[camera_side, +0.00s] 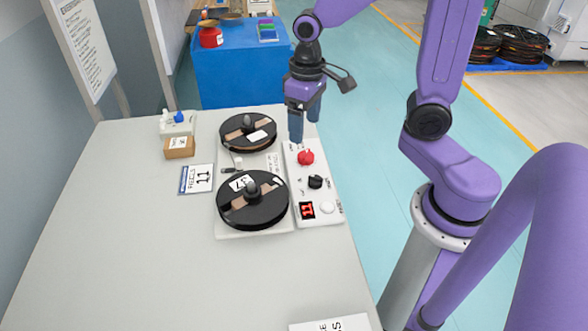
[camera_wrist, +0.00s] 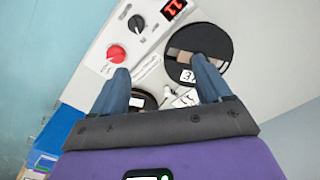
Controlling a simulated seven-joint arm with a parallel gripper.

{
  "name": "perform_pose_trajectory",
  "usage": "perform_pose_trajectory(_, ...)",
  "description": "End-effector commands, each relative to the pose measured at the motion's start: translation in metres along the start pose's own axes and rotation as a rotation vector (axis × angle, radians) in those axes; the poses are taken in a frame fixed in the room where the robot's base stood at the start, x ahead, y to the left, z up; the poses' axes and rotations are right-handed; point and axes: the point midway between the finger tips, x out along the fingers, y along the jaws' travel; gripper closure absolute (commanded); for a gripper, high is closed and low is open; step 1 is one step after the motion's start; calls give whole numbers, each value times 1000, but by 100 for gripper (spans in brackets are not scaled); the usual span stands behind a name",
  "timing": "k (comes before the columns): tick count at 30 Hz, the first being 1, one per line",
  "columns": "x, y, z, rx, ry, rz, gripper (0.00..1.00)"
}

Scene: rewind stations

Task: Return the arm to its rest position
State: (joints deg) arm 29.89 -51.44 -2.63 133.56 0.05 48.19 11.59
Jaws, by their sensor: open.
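My gripper (camera_side: 305,120) is open and empty in the side view, above the far end of the white control panel (camera_side: 329,190). Its two blue fingers point down and stand apart. In the wrist view, the fingers of my gripper (camera_wrist: 163,75) straddle nothing. The panel carries a red knob (camera_side: 306,158), a black knob (camera_side: 315,182), a white button (camera_side: 327,208) and a red display (camera_side: 307,210). I cannot tell whether any finger touches the knob.
Two black reels lie left of the panel, a near reel (camera_side: 250,212) and a far reel (camera_side: 262,140). A label card (camera_side: 197,179) and a small cardboard box (camera_side: 180,147) lie further left. The table's (camera_side: 130,260) near left area is clear. A blue bench (camera_side: 240,75) stands behind.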

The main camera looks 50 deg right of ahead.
Motion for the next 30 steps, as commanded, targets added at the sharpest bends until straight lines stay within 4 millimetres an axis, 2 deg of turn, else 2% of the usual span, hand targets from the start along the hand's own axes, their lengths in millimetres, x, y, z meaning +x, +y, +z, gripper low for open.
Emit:
perform_pose_trajectory(9,-8,-37,56,-354,6,-7,23)
perform_pose_trajectory(21,-14,-60,136,-778,11,-16,23)
perform_pose_trajectory(25,-15,-62,153,-869,12,-18,23)
perform_pose_trajectory(30,-16,-62,164,-922,12,-19,23)
